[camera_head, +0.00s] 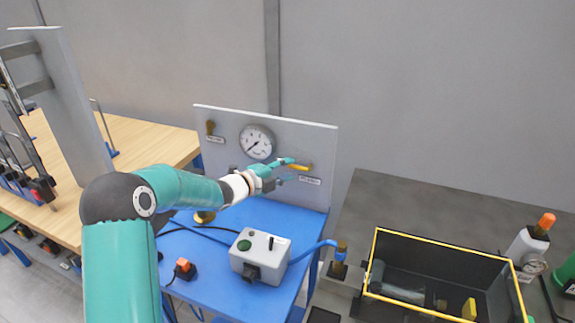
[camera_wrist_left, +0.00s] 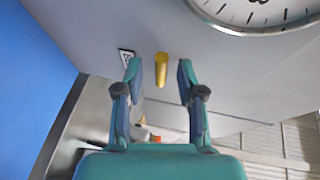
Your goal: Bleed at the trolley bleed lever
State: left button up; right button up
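The trolley bleed lever (camera_head: 299,167) is a short yellow handle at the right side of the upright grey panel (camera_head: 320,150), just above a small label (camera_head: 310,181). In the left wrist view the yellow lever (camera_wrist_left: 161,70) points toward my gripper, between the two fingertips, with a gap on each side. My left gripper (camera_head: 286,171) is open in front of the panel, its fingertips at the lever. Whether the tips reach past the lever's end is hard to tell. A round gauge (camera_head: 257,142) with a dark needle sits left of the lever. My right gripper is not in view.
A brass fitting (camera_head: 210,128) sits at the panel's upper left. On the blue trolley (camera_head: 210,275) are a grey control box (camera_head: 259,256), hoses and an orange-topped plug (camera_head: 183,267). A yellow-rimmed black crate (camera_head: 440,243) stands right; a wooden bench (camera_head: 165,140) is left.

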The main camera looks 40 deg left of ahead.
pick_arm(q)
jog(key=shift+w+d+f, duration=0.1)
jog(key=shift+w, duration=0.5)
grip_shut()
